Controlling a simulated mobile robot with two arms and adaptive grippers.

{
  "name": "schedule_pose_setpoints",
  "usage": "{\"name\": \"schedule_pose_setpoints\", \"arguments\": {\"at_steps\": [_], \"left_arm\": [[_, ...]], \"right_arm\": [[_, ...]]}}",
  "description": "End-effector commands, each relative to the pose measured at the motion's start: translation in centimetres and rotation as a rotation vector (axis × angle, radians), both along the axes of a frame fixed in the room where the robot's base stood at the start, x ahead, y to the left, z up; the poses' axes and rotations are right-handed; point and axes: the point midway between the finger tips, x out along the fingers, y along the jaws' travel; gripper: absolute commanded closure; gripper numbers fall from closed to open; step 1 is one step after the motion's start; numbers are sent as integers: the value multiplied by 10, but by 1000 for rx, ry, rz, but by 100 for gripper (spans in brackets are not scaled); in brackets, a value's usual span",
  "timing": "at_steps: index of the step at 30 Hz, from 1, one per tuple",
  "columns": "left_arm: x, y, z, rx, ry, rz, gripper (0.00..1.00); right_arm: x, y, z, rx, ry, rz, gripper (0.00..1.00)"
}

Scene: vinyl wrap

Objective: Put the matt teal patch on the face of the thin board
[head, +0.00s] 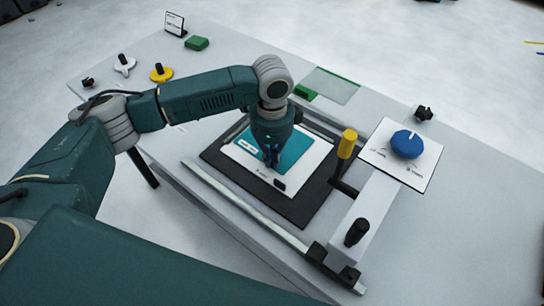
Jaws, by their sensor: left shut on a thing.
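The matt teal patch (297,148) lies over a white panel, apparently the thin board (302,178), inside a dark frame or mat (312,205) at the middle of the table. My left gripper (271,160) points down at the patch's near edge and is shut, apparently on that edge. The gripper and wrist hide part of the patch, and I cannot tell how much of it touches the panel. A small black piece (279,184) sits on the panel's near part. My right gripper is not in view.
A yellow-topped lever (347,143), a blue knob (407,144) on a white plate and a black knob (357,232) stand to the right. A metal rail (240,209) runs in front. Yellow (161,73) and white (124,64) knobs and a green block (197,43) stand far left.

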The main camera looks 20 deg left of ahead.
Motion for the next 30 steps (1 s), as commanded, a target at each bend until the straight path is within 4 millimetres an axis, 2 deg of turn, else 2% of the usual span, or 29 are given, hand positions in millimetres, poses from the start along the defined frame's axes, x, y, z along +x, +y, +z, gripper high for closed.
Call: {"name": "schedule_pose_setpoints", "arguments": {"at_steps": [3,9,12,13,23,26,30], "left_arm": [[0,0,0,-1,-1,0,100],[0,0,-2,0,0,0,100],[1,0,-2,0,-1,0,78],[1,0,-2,0,-1,0,76],[1,0,1,-1,-2,0,76],[1,0,10,-2,-2,-1,76],[2,-1,37,-2,-5,-1,76]], "right_arm": [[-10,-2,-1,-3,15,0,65],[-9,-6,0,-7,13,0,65],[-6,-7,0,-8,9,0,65],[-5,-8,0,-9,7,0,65],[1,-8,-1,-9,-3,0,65],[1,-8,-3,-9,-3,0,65],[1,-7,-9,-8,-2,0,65]]}}
